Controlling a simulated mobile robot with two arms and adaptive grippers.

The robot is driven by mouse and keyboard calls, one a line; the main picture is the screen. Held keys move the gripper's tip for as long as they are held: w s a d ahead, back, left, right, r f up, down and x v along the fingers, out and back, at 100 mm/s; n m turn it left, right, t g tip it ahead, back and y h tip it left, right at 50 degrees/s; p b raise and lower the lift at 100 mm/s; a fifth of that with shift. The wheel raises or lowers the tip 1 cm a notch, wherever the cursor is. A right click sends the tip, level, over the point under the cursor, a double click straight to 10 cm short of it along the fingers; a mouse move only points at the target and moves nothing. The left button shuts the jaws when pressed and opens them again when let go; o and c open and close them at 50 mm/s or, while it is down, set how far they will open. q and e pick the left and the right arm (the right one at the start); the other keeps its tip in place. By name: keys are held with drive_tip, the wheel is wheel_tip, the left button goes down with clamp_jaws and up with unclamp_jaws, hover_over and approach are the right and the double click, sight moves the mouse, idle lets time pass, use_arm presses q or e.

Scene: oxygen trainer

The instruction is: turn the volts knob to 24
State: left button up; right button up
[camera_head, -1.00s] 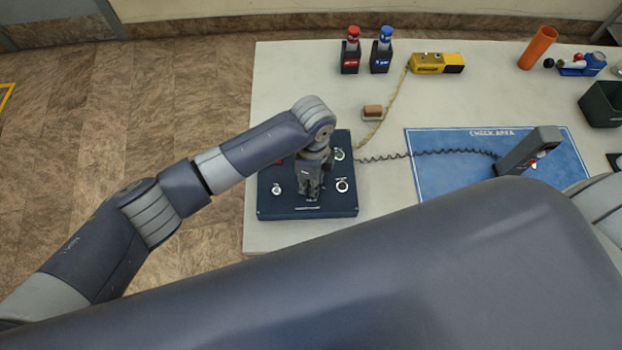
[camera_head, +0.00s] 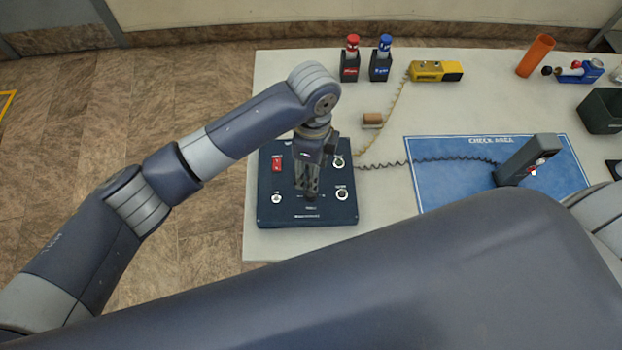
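The dark control box (camera_head: 265,218) sits at the left end of the pale table. Its face shows a red switch (camera_head: 278,163) at upper left and round light-rimmed fittings at lower left (camera_head: 277,199), upper right (camera_head: 338,162) and lower right (camera_head: 342,195). My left gripper (camera_head: 309,193) points down over the middle of the box, its fingers close together. The volts knob is not clearly visible; the fingers cover the middle of the panel. I cannot tell whether they touch or hold anything. My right gripper is not in view.
The blue check-area mat (camera_head: 450,185) lies right of the box, with a grey handheld device (camera_head: 525,162) on a coiled cord. Red (camera_head: 350,62) and blue (camera_head: 381,62) capped items, a yellow unit (camera_head: 436,71) and a brown block (camera_head: 372,119) stand behind.

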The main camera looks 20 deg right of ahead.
use_arm(q)
drive_tip(key=shift+r, duration=1.45)
